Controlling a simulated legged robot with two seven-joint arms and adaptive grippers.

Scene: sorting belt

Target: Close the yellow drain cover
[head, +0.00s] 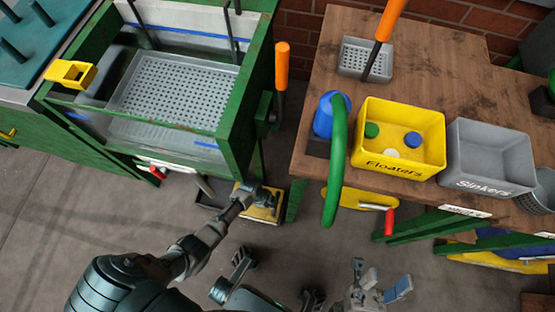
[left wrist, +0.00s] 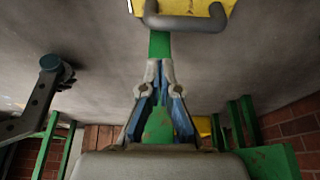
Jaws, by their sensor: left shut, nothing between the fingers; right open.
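A yellow panel (head: 262,213), which looks like the drain cover, sits low beside the green tank frame. My left gripper (head: 264,192) is in front of it and hides part of it; I cannot tell if they touch. In the left wrist view a yellow panel (left wrist: 218,6) with a grey bar handle (left wrist: 185,20) shows at the top, beyond the fingers. The left gripper there (left wrist: 159,66) is shut and empty, fingertips together, apart from the handle in the picture. My right gripper (head: 378,284) is open and empty at the bottom of the head view.
The green-framed tank (head: 225,150) holds a perforated grey tray (head: 175,92). A wooden table (head: 310,125) at right carries the yellow Floaters bin (head: 437,128), the grey Sinkers bin (head: 490,155) and a blue container (head: 324,117). A green hose (head: 334,180) hangs over its edge. Floor at left is clear.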

